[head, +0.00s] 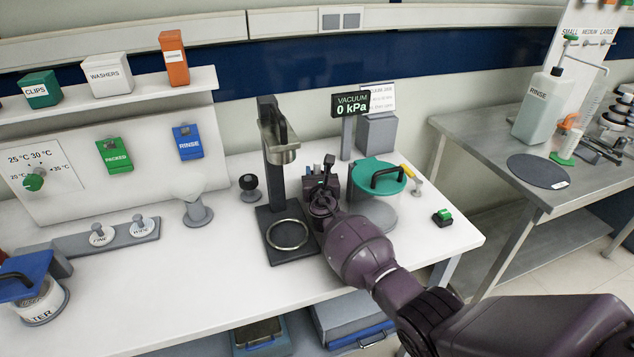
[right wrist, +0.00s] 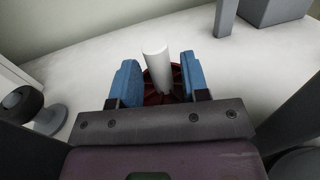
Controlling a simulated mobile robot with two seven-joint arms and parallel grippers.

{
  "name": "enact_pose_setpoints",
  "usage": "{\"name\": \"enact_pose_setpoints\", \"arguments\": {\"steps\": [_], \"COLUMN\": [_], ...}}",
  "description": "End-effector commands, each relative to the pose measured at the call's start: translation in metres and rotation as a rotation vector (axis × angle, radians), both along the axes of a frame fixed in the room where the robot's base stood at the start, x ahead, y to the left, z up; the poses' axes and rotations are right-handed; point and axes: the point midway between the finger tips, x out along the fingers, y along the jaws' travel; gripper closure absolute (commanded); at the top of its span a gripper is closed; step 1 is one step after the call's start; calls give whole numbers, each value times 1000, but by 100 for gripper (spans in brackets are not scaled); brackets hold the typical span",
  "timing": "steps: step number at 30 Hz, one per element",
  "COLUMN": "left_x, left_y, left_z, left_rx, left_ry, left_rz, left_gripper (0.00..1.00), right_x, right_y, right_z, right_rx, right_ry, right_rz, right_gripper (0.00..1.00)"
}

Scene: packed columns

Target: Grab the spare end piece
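In the right wrist view, a white upright cylinder (right wrist: 156,65) stands on a ribbed dark red round part (right wrist: 177,84); this looks like the end piece, though no label shows. The blue fingertips of my right gripper (right wrist: 160,82) are on either side of it, apart, with a gap visible at least on the right. In the head view, my right gripper (head: 322,200) is low over the bench between the black stand and the green-lidded pot. It hides the piece there. My left gripper is in neither view.
The black stand (head: 268,170) with a metal ring is just left of my right gripper. The green-lidded pot (head: 378,176) and the vacuum display (head: 352,105) are close on the right. The bench front (head: 190,290) is mostly clear.

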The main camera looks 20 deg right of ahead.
Motion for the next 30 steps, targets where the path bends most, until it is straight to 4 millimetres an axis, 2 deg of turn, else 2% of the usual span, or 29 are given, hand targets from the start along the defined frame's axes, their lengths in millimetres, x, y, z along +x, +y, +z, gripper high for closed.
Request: {"name": "enact_pose_setpoints", "arguments": {"steps": [1, 8, 16, 20, 25, 30], "left_x": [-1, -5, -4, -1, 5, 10], "left_y": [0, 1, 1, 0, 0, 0], "left_z": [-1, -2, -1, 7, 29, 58], "left_rx": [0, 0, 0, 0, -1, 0], "left_ry": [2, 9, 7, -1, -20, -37], "left_rz": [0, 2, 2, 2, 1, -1], "left_gripper": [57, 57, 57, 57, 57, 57], "right_x": [0, 0, 0, 0, 0, 0], "right_y": [0, 0, 0, 0, 0, 0], "right_z": [0, 0, 1, 11, 38, 76], "right_rx": [0, 0, 0, 1, 1, 1], "right_ry": [0, 0, -1, -3, -4, -4], "right_rz": [0, 0, 0, 0, 0, 1], "right_gripper": [66, 100, 100, 100, 100, 100]}}
